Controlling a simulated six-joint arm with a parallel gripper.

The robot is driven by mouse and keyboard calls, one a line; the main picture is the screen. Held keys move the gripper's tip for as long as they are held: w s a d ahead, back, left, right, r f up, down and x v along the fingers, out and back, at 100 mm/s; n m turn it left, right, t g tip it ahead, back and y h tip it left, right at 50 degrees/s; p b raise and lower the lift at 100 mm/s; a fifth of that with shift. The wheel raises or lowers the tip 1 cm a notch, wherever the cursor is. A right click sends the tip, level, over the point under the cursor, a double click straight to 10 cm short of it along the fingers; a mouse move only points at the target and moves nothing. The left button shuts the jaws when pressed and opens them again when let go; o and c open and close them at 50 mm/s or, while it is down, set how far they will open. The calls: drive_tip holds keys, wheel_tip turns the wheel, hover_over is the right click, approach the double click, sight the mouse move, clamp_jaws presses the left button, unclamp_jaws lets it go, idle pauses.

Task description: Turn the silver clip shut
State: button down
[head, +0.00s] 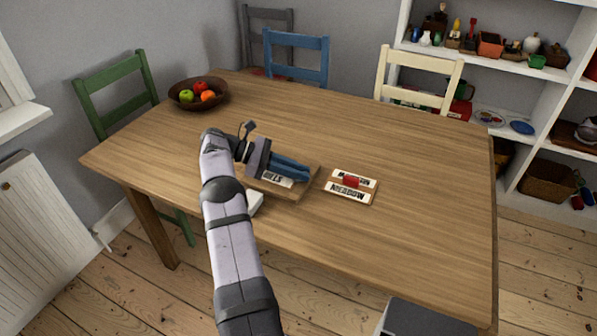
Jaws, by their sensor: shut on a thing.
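My gripper (303,173) has blue fingers and lies low over the left wooden board (309,188) on the table. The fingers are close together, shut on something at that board. The silver clip does not show clearly; my fingers hide that part of the board, and its turn angle cannot be told. A white label with black lettering (275,179) shows partly below the fingers. To the right, apart from my gripper, lies a second wooden board (366,199) with white labels and a red piece (351,181) across its middle.
The wooden table (420,180) is clear right of the boards. A brown bowl of fruit (183,100) stands at the back left. A small white object (256,202) lies partly behind my arm. Green, blue, grey and cream chairs surround the far sides.

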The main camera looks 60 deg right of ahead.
idle(0.3)
drive_tip(key=c, duration=1.7)
unclamp_jaws()
drive_tip(key=shift+r, duration=0.2)
wheel_tip(320, 180, up, 10)
drive_tip(key=shift+f+p, duration=0.15)
drive_tip(key=shift+p, duration=0.15)
